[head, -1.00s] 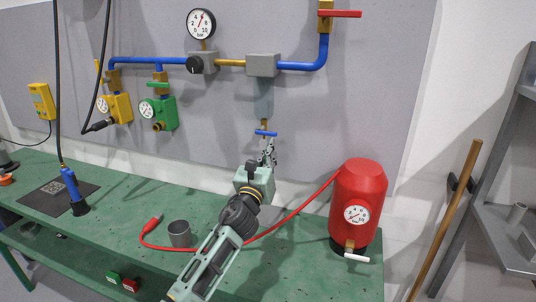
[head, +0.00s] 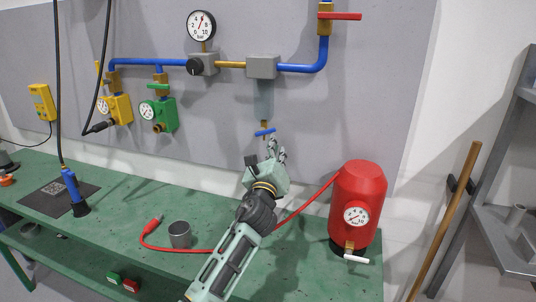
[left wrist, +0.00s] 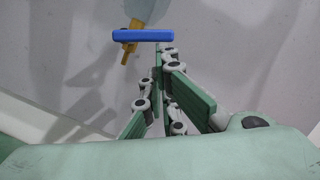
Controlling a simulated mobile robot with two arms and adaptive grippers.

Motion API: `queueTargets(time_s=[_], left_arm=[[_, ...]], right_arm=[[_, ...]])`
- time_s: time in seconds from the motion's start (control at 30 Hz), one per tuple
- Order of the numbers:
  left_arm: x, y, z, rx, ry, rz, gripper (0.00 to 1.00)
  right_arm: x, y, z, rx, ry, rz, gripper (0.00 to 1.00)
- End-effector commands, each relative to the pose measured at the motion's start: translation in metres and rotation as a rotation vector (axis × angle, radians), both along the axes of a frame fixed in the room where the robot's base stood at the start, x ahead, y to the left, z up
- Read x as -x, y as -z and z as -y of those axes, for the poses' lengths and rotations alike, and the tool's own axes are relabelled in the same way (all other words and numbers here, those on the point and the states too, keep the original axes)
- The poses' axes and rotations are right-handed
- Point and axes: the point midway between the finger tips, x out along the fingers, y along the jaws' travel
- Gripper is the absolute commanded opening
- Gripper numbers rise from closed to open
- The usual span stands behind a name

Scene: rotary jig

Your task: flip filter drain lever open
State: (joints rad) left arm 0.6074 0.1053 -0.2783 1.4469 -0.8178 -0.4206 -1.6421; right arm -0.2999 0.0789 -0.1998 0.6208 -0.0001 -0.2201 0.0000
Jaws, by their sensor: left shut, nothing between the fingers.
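The filter (head: 263,98) hangs under a grey block on the wall panel, with a short brass drain below it. The blue drain lever (head: 265,132) lies across the drain, close to level, with its right end slightly higher. My left gripper (head: 275,149) is just below and right of the lever, shut and empty. In the left wrist view the lever (left wrist: 143,36) is above the brass drain (left wrist: 130,50). The fingertips (left wrist: 162,50) of my left gripper show near the lever's right end; I cannot tell whether they touch. My right gripper is not in view.
A red tank (head: 359,205) with a gauge stands on the green bench (head: 300,265), right of my left arm. Blue pipes (head: 150,61) run above.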

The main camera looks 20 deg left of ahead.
Motion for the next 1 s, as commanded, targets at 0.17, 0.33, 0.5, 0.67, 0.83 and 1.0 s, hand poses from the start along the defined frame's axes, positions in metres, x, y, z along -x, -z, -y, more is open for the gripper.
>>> queueTargets(time_s=[0.17, 0.33, 0.5, 0.67, 0.83, 1.0], left_arm=[[0.0, -0.014, 0.005, 0.17, 0.001, -0.004, 0.0], [0.0, -0.025, 0.007, 0.332, 0.001, -0.01, 0.0], [0.0, -0.036, 0.007, 0.493, 0.0, -0.016, 0.0], [0.0, -0.045, 0.006, 0.644, 0.0, -0.021, 0.0], [0.0, -0.054, 0.004, 0.792, -0.001, -0.027, 0.0], [0.0, -0.054, 0.002, 0.883, -0.001, -0.031, 0.0]], right_arm=[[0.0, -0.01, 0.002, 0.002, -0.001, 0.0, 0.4], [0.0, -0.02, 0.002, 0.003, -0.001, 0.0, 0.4], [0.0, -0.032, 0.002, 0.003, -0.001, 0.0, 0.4], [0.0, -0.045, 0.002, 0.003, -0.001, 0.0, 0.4], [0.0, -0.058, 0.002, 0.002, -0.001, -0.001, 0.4], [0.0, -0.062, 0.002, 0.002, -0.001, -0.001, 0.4]])
